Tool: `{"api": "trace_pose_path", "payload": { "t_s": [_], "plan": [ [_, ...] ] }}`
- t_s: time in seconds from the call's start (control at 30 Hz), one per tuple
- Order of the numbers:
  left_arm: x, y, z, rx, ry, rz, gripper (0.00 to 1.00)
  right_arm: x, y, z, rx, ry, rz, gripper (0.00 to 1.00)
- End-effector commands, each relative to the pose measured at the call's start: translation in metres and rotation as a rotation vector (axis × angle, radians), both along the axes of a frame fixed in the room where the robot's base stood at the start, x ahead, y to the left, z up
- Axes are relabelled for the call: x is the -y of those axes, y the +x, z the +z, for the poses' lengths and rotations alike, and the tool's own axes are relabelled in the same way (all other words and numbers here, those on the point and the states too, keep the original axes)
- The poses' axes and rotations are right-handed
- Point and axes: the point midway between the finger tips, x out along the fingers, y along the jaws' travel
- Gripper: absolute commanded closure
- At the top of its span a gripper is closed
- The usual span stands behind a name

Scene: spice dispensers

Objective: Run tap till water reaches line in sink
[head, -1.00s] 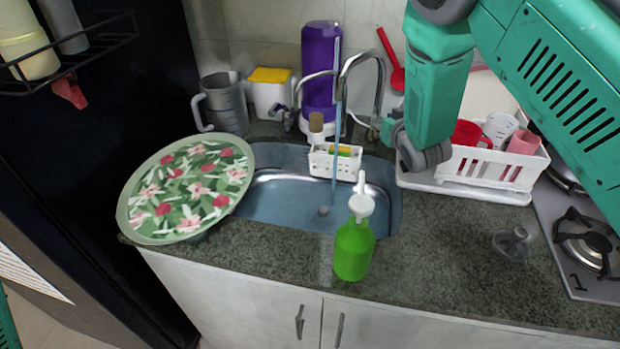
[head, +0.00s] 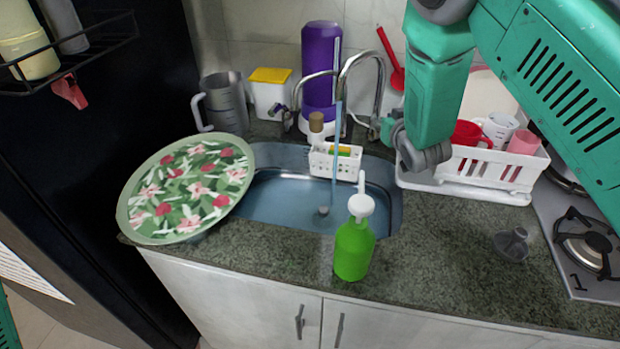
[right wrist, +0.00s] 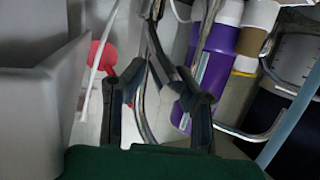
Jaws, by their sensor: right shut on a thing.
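The metal sink (head: 275,205) is in the middle of the head view, with bluish water over its bottom. I cannot make out a marked line in it. The curved tap (head: 380,80) stands behind the sink. A thin blue water stream (head: 336,135) falls from its spout into the sink; it also shows in the right wrist view (right wrist: 290,125). My right gripper (head: 390,131) is at the right side of the tap's base, shut on what looks like the tap's handle. In the right wrist view its fingers (right wrist: 160,80) are around a metal part. My left gripper is out of view.
A green soap bottle (head: 353,250) stands at the sink's front edge. A floral plate (head: 185,190) overlaps the sink's left side. A white dish rack (head: 490,168) is to the right. A purple dispenser (head: 321,70) and grey jug (head: 225,105) stand behind.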

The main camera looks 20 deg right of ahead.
Motion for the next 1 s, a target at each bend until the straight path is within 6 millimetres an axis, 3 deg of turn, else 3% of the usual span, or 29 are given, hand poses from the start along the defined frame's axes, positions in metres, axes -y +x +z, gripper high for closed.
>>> {"api": "trace_pose_path", "payload": {
  "t_s": [0.57, 1.0],
  "plan": [
    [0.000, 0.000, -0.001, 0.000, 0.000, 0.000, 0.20, -0.005, 0.001, 0.000, 0.002, 0.002, 0.010, 0.89],
    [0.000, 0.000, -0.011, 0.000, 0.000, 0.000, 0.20, -0.010, -0.009, -0.019, -0.001, 0.002, 0.010, 0.88]
  ]
}}
